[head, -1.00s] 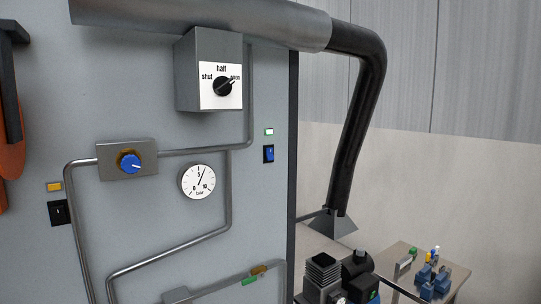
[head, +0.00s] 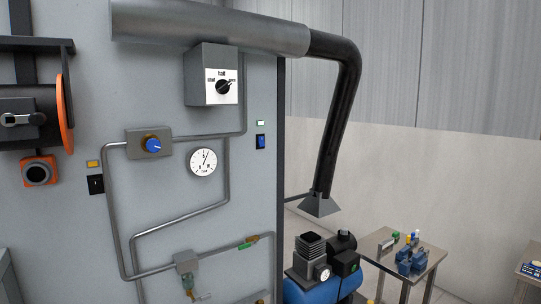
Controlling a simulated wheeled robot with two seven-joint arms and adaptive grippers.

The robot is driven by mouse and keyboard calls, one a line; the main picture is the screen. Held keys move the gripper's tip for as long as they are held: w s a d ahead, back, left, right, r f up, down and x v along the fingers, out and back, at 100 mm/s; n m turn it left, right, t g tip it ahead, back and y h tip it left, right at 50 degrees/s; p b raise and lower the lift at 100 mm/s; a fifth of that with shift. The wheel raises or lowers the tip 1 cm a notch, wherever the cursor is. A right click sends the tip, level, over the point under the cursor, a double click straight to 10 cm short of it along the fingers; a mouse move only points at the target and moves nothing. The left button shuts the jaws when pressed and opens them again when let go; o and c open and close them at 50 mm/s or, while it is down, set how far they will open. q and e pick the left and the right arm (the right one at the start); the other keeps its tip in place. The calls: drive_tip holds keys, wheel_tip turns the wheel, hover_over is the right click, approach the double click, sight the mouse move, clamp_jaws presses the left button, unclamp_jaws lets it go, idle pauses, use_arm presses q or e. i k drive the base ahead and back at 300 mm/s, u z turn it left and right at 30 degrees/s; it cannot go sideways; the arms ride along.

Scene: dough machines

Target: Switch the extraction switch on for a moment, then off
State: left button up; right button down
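Two rocker switches show on the grey panel in the head view. A blue switch (head: 261,142) sits near the panel's right edge, with a small pale lamp (head: 261,123) above it. A black switch (head: 96,184) sits at the left, under a small yellow lamp (head: 93,163). No readable label shows which is the extraction switch. The extraction duct (head: 210,28) runs along the top to a black hose and a hood (head: 320,205). A damper box with a dial (head: 223,87) marked half hangs below the duct. Neither gripper is in view.
A blue knob (head: 153,145), a round gauge (head: 203,162) and pipes stand out from the panel. An orange-rimmed machine part (head: 66,112) juts out at the left. A compressor (head: 325,270) and a metal table (head: 385,245) with small parts stand at the lower right.

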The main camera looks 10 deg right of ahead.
sight(260, 140)
drive_tip(key=u, duration=0.6)
drive_tip(key=i, duration=0.8)
drive_tip(key=u, duration=0.25)
